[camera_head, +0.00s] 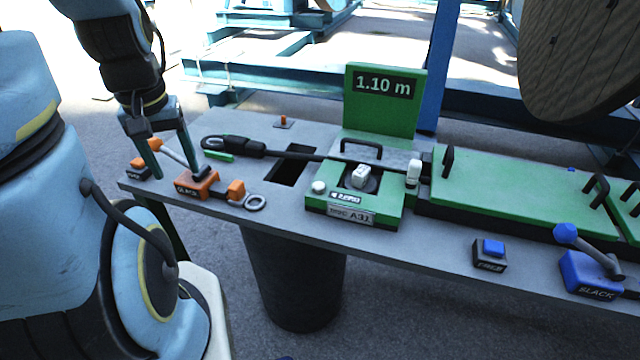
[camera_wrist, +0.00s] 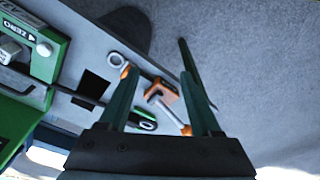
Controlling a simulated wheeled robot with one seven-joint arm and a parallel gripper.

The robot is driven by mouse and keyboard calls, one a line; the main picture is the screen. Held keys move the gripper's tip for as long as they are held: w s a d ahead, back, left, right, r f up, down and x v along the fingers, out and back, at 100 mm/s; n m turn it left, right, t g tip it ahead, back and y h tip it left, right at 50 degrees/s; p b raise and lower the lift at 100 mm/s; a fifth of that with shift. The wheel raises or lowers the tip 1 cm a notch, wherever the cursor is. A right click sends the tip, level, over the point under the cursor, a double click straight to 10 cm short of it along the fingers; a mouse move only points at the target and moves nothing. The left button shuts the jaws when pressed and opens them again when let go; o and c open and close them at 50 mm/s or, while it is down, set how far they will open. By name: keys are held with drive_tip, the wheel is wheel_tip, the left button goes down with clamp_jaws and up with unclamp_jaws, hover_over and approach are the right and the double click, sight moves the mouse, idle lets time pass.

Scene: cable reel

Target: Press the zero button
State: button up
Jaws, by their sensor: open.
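My gripper (camera_head: 177,170) is open and low over the left end of the bench, well left of the button.
A green display (camera_head: 384,83) behind the unit reads 1.10 m. A black cable (camera_head: 285,154) runs past a dark square opening (camera_head: 289,170) into the unit. To the right are a blue button box (camera_head: 490,254) and a blue slack lever (camera_head: 590,275). A dark bin (camera_head: 295,280) stands below.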

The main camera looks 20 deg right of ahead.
drive_tip(key=shift+c, duration=0.6)
drive_tip(key=shift+w+d+m, duration=0.15)
drive_tip(key=shift+d+m, duration=0.15)
drive_tip(key=shift+c, duration=0.8)
drive_tip(key=w+d+m, duration=0.1)
drive_tip(key=d+m, duration=0.2)
drive_tip(key=d, duration=0.1)
drive_tip(key=w+d+m+b, duration=0.1)
drive_tip(key=d+m, duration=0.2)
drive_tip(key=m, duration=0.1)
drive_tip(key=w+d+m+g+b, duration=0.1)
drive_tip(key=d+m, duration=0.3)
drive_tip(key=shift+d+f, duration=0.3)
drive_tip(key=shift+d, duration=0.05)
drive_tip(key=c, duration=0.6)
drive_tip(key=d+m, duration=0.4)
drive_tip(key=d+m+b, duration=0.1)
drive_tip(key=d+m, duration=0.1)
drive_tip(key=d, duration=0.1)
drive_tip(key=shift+d+r, duration=0.1)
drive_tip(key=shift+r, duration=0.25)
clamp_jaws()
drive_tip(key=s+d+r+m, duration=0.1)
drive_tip(key=d+r+m, duration=0.1)
drive_tip(key=d+m, duration=0.5)
drive_tip(key=shift+s+d+g+b, duration=0.25)
drive_tip(key=shift+d+g+b, duration=0.1)
drive_tip(key=shift+d, duration=0.2)
drive_tip(key=shift+r, duration=0.1)
